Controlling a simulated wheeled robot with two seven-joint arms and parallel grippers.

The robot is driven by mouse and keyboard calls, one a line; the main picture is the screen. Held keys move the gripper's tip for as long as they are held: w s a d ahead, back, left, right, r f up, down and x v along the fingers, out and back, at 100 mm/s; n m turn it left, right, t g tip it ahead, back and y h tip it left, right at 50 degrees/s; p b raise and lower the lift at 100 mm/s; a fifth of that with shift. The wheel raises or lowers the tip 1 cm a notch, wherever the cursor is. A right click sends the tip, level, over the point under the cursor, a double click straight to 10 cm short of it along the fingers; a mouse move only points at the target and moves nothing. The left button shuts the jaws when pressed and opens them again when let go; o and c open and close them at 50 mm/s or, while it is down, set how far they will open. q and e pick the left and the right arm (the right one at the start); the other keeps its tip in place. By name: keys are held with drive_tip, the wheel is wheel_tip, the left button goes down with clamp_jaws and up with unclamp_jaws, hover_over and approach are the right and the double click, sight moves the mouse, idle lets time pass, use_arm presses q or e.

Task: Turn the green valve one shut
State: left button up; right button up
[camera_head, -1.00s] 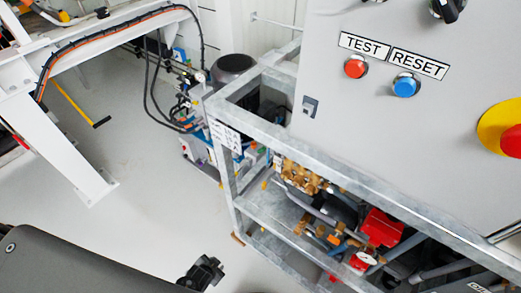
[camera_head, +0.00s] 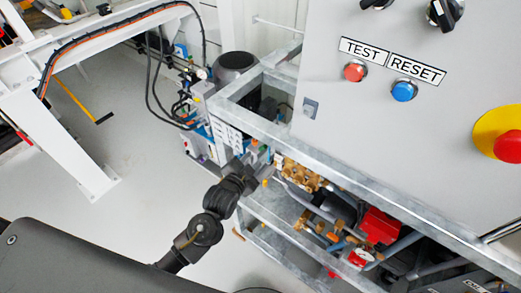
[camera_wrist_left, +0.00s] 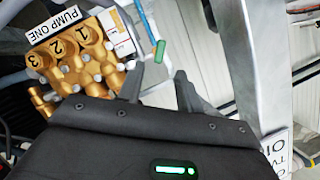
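A green valve handle (camera_wrist_left: 160,51) shows in the left wrist view, just beyond the gap between the fingertips of my left gripper (camera_wrist_left: 161,74). The fingers are spread apart with nothing between them, and I see no contact with the handle. In the head view my left gripper (camera_head: 263,167) reaches to the frame's left end beside the brass pump; I cannot make out the handle clearly there. The brass pump (camera_wrist_left: 88,62) with the sign "PUMP ONE" (camera_wrist_left: 59,24) is left of the handle in the wrist view. My right gripper is out of view.
The grey metal frame (camera_head: 350,178) runs beside and below my left gripper, and its post (camera_wrist_left: 266,75) stands right in the wrist view. A grey control box (camera_head: 420,120) with buttons sits above. Red pump parts (camera_head: 380,227) lie to the right.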

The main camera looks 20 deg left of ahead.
sight(261, 150)
use_arm(q)
drive_tip(key=x, duration=0.8)
drive_tip(key=shift+w+f, duration=0.1)
drive_tip(key=shift+w, duration=0.05)
clamp_jaws()
